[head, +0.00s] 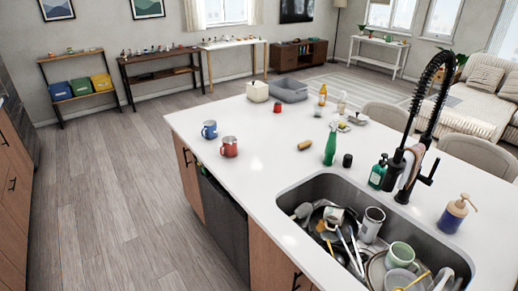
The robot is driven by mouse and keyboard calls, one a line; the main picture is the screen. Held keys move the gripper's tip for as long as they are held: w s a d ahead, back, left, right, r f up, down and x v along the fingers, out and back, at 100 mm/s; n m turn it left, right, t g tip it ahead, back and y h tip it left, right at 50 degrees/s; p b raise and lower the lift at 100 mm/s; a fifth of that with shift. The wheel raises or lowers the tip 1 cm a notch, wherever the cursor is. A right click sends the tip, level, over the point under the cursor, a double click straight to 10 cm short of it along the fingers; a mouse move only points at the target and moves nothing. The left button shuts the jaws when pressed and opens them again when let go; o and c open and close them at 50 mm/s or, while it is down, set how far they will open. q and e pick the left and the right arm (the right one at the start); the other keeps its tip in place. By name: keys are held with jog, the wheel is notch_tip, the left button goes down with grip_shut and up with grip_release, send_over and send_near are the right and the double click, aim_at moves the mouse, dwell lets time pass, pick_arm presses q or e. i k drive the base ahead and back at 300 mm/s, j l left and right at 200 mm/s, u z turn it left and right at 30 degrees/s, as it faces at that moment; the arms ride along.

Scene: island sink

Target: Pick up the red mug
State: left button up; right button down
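The red mug (230,147) stands upright on the white island countertop (255,185), near its left edge. Its handle appears to point left. A blue mug (209,130) stands a little behind it and to the left, apart from it. Neither of my grippers shows in the head view, so their state and distance from the mug cannot be seen.
A sink (295,196) full of dishes lies at the right front, with a black faucet (410,150) over it. A green spray bottle (331,145) and a small brown item (304,145) stand right of the mug. Floor (110,190) left of the island is clear.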

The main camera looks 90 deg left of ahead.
aim_at(229, 146)
jog(key=u, duration=3.15)
